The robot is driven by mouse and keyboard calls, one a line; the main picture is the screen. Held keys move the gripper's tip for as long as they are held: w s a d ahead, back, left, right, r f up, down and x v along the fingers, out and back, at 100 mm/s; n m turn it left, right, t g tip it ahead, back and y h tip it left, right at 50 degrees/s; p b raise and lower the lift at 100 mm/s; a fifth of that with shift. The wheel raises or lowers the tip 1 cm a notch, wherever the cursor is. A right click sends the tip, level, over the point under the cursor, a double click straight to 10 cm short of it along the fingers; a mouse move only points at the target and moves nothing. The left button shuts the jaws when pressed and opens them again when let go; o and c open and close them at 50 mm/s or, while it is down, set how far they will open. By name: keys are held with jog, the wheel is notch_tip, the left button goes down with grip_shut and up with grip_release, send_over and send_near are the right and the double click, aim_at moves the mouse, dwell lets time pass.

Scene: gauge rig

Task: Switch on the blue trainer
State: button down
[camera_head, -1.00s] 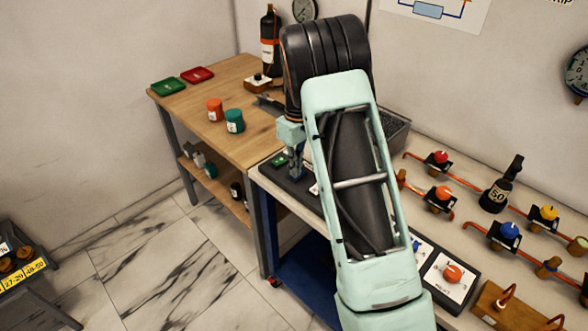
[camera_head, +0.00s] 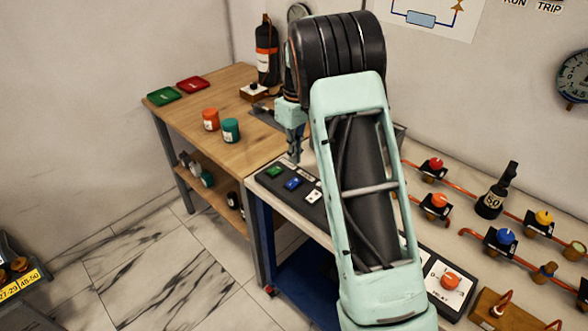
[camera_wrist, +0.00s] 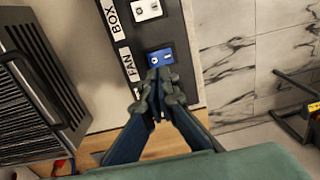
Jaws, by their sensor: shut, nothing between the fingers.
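A black switch panel (camera_head: 275,184) lies along the front left edge of the bench with the blue frame (camera_head: 265,235). It carries a green switch (camera_head: 274,172), a blue switch (camera_head: 293,184) and a white switch (camera_head: 313,196). In the wrist view the blue switch (camera_wrist: 160,57) is beside the label FAN, and the white switch (camera_wrist: 147,9) is beside BOX. I cannot tell which way the blue switch is set. My gripper (camera_head: 295,158) is shut and empty, pointing down above the panel near the green and blue switches. Its fingers (camera_wrist: 157,102) hide part of the panel there.
A wooden table (camera_head: 185,115) with an orange jar (camera_head: 211,119) and a teal jar (camera_head: 231,130) adjoins the bench. Pipes with coloured valves, including a blue knob (camera_head: 505,236), run along the right. An orange knob panel (camera_head: 449,282) is near the front. My arm hides the bench middle.

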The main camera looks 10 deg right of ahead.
jog(key=shift+r, duration=2.35)
